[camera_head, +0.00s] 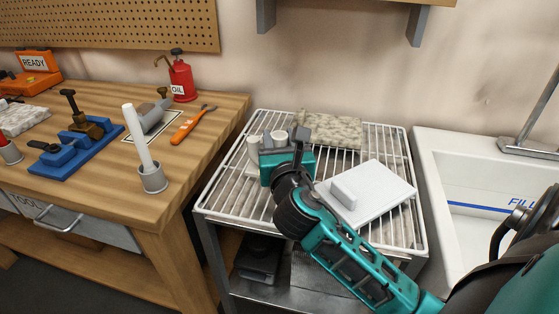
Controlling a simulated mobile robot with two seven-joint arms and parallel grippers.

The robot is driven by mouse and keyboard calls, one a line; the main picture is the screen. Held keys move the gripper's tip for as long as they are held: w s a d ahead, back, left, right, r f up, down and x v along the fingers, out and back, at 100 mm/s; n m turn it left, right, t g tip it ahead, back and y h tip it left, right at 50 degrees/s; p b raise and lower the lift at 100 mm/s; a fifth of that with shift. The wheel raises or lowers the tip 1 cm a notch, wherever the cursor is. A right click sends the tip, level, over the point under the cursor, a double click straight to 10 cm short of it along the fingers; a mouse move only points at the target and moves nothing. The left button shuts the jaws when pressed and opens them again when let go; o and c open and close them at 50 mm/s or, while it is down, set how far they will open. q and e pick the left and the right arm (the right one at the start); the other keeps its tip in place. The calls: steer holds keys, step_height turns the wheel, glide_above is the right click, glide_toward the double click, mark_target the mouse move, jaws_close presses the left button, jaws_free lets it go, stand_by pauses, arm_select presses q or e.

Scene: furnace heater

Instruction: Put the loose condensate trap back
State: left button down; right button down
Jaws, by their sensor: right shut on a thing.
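My right gripper (274,153) is over the left part of a white wire rack, its arm coming in from the lower right. It is shut on a white piece with short round stubs (254,150), apparently the condensate trap. The gripper's teal body and wrist hide much of this piece, so its full shape and whether it touches the rack cannot be told. My left gripper is not in view.
The wire rack (232,189) also holds a white panel with a handle (384,190) and a speckled pad (330,130). A wooden bench (100,205) at left carries a cup with a white tube (152,178), a red oil can (181,80) and a blue vise (65,154). A white sink (450,170) stands right.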

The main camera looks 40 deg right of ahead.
step_height(320, 180, down, 4)
steer(key=shift+b, duration=0.75)
steer(key=shift+f, duration=0.2)
steer(key=c, duration=0.7)
jaws_free()
steer(key=shift+o, duration=0.2)
steer(key=shift+r, duration=0.1)
steer(key=shift+s+r, duration=0.1)
steer(key=shift+r, duration=0.05)
steer(key=v, duration=1.1)
steer(key=shift+s+a, duration=0.1)
steer(key=shift+a, duration=0.05)
steer(key=shift+s+a, duration=0.1)
steer(key=shift+s, duration=0.2)
